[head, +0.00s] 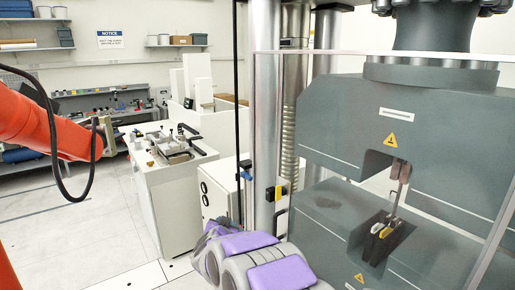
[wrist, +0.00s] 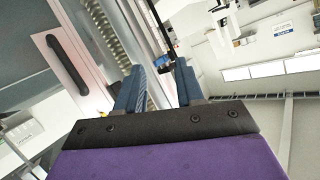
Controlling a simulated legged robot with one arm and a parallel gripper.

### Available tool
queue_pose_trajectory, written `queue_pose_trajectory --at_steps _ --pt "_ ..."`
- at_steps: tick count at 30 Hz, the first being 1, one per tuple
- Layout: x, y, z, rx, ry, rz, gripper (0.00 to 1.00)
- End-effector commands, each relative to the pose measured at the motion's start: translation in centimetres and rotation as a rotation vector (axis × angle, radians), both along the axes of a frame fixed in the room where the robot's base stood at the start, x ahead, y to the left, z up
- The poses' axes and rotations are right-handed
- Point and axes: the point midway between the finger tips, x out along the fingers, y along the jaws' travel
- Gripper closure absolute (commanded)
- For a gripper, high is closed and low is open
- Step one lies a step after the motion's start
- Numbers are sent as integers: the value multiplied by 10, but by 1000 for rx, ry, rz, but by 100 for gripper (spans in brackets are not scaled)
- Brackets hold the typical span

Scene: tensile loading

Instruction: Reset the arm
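My arm, grey with purple covers, shows at the lower middle of the head view (head: 250,243), in front of the testing machine. Its fingers cannot be made out there. In the wrist view my gripper (wrist: 160,68) has its two blue fingers apart, with nothing held between them. The grey tensile testing machine (head: 425,125) fills the right of the head view. A thin metal specimen (head: 396,197) stands upright between its upper and lower jaws, apart from my gripper.
A clear shield with a metal column (head: 263,110) stands close beyond my arm. An orange arm (head: 45,130) with a black cable reaches in from the left. A white cabinet (head: 172,195) bears a fixture. The floor (head: 70,240) at left is clear.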

Motion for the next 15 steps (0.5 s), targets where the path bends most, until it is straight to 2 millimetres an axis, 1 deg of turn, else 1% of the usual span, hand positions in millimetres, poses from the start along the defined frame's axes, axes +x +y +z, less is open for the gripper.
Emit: queue_pose_trajectory --at_steps 1,4,5,8,10,11,12,14,15 --pt "-8 -2 7 16 22 46 63" --pt "-30 -1 16 43 87 152 63" --pt "-38 -2 17 47 108 180 63" --pt "-69 -7 18 55 189 271 63" --pt "-93 -14 19 53 246 327 63" --pt "-105 -17 17 49 278 351 63" --pt "-121 -23 15 43 315 378 63" --pt "-146 -32 11 33 376 413 63" --pt "-163 -40 9 26 417 433 63"
